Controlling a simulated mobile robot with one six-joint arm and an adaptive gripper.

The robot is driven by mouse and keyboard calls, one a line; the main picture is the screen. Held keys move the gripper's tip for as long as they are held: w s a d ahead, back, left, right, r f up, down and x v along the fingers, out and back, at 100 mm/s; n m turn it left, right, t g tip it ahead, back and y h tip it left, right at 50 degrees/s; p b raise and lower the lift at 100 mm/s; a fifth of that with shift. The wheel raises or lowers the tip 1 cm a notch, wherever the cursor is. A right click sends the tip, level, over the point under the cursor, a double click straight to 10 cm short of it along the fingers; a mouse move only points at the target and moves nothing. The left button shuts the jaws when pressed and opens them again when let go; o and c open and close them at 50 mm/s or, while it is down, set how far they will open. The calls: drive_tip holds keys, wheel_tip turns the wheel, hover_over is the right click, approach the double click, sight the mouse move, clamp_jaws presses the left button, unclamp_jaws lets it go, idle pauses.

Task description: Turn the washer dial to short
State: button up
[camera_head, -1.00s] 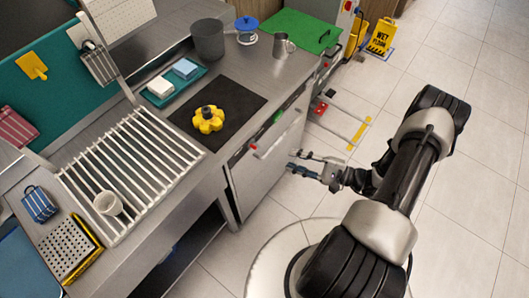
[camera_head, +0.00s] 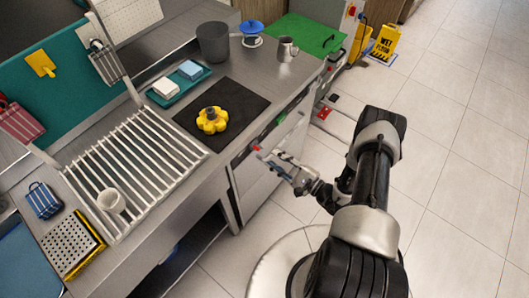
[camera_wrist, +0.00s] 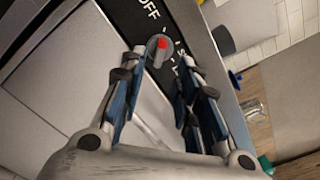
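The washer dial (camera_wrist: 152,52) is a small round grey knob with a red mark on its face. It sits on the dark control strip, below the printed word OFF in the wrist view. Parts of other letters and ticks show to its right, partly covered by a finger. In the head view its red mark (camera_head: 257,147) shows on the washer front. My gripper (camera_wrist: 163,60) is open, one finger on each side of the dial in the picture. I cannot tell whether the fingers touch it. In the head view my gripper (camera_head: 272,158) is close to the panel.
The counter above the washer (camera_head: 285,75) holds a black mat (camera_head: 243,98) with a yellow flower-shaped object (camera_head: 212,120). A metal mug (camera_head: 287,49) stands near the counter edge. A yellow wet-floor sign (camera_head: 386,43) stands farther back. The tiled floor at right is clear.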

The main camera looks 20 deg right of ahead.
sight(257, 147)
drive_tip(key=x, duration=0.6)
drive_tip(key=shift+b, duration=0.3)
drive_tip(key=shift+c, duration=0.2)
clamp_jaws()
